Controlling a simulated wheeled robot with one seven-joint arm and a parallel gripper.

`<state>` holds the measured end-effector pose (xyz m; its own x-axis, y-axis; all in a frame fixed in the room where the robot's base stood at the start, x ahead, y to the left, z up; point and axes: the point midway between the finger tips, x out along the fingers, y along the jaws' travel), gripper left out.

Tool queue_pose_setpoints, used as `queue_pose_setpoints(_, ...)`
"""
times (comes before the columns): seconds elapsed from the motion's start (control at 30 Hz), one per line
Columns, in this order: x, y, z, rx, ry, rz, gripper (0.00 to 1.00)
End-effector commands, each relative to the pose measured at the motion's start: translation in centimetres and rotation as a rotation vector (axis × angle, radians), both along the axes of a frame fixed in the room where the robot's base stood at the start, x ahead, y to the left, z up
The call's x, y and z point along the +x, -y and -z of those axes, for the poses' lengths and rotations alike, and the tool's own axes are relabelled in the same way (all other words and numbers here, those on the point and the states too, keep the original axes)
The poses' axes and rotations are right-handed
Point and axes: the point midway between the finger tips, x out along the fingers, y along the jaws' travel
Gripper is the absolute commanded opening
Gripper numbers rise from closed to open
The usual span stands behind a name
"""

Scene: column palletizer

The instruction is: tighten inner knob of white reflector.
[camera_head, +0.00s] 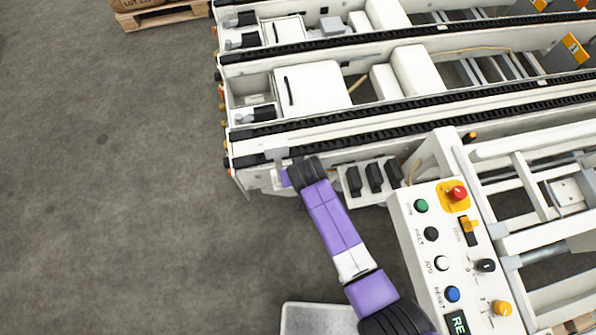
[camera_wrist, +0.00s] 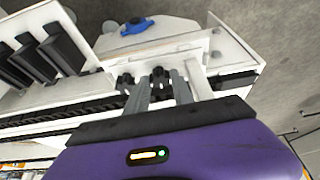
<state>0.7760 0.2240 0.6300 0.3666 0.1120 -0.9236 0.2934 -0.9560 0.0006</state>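In the wrist view, my gripper (camera_wrist: 160,84) has its two grey fingers spread apart. They point at a white bracket on the machine's side, probably the reflector mount. A small dark knob (camera_wrist: 159,74) shows between the fingertips. A second dark knob (camera_wrist: 125,82) sits to the left, outside the fingers. I see no clear contact between the fingers and a knob. In the head view, my purple arm reaches up to the near left corner of the conveyor frame. A pale bracket (camera_head: 277,156) stands there; the knobs and fingertips are hidden behind my wrist.
Several black blocks (camera_head: 374,177) stand on a white shelf right of my wrist. A control panel (camera_head: 440,250) with coloured buttons is close to my arm's right. A blue part (camera_wrist: 137,26) lies beyond the bracket. Open grey floor (camera_head: 110,200) is on the left.

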Motion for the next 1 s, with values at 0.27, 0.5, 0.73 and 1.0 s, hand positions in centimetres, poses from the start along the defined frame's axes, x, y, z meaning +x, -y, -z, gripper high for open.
queue_pose_setpoints(0.27,0.00,-0.03,-0.01,0.001,0.000,-0.001,0.50)
queue_pose_setpoints(0.5,0.00,0.07,0.08,0.000,0.000,-0.042,0.50)
queue_pose_setpoints(0.73,0.08,0.23,0.17,0.001,0.000,-0.195,0.50)
queue_pose_setpoints(1.0,0.33,0.42,0.19,0.001,0.002,-0.409,0.50)
